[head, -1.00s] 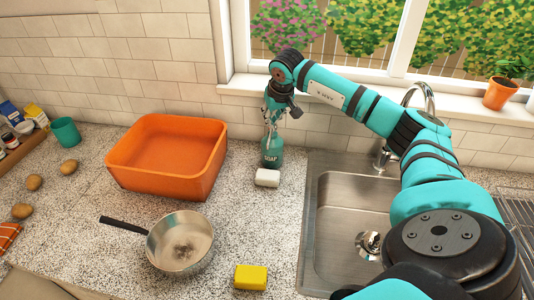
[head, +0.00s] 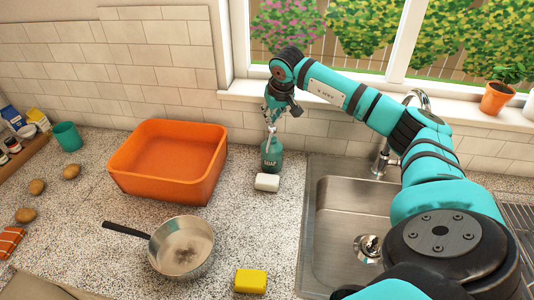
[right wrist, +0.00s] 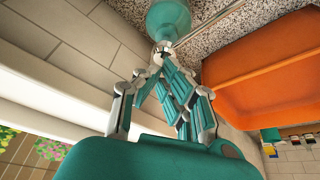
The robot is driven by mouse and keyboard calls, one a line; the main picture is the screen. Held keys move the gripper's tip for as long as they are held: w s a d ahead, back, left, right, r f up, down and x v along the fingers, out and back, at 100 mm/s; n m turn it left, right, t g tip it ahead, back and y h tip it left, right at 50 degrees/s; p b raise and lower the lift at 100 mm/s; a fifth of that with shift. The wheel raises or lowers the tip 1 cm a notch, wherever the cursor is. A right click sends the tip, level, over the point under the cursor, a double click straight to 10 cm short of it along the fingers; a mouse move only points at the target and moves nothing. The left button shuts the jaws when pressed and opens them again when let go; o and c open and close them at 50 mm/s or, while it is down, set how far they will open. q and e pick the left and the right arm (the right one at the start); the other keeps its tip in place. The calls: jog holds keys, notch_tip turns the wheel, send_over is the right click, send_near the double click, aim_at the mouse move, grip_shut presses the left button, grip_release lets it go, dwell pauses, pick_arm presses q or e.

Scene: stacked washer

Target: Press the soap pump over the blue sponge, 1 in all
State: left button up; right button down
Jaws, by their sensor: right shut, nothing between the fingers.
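A teal soap bottle (head: 271,156) with a pale pump stands upright on the counter near the wall. In the right wrist view its round body (right wrist: 168,18) shows just past my fingertips. My right gripper (head: 270,122) is directly above the pump, pointing down, shut and empty. In the right wrist view its fingertips (right wrist: 164,48) meet close to the pump top; I cannot tell if they touch it. A white block (head: 267,182) lies in front of the bottle and a yellow sponge (head: 250,281) near the front. I see no blue sponge. My left gripper is out of view.
An orange tub (head: 168,165) stands left of the bottle, with a metal pan (head: 181,247) in front. The steel sink (head: 340,215) and faucet (head: 385,150) are to the right. The tiled wall is close behind.

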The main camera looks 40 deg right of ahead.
notch_tip(320, 180, up, 6)
jog(key=p, duration=0.4)
jog(key=shift+p, duration=0.4)
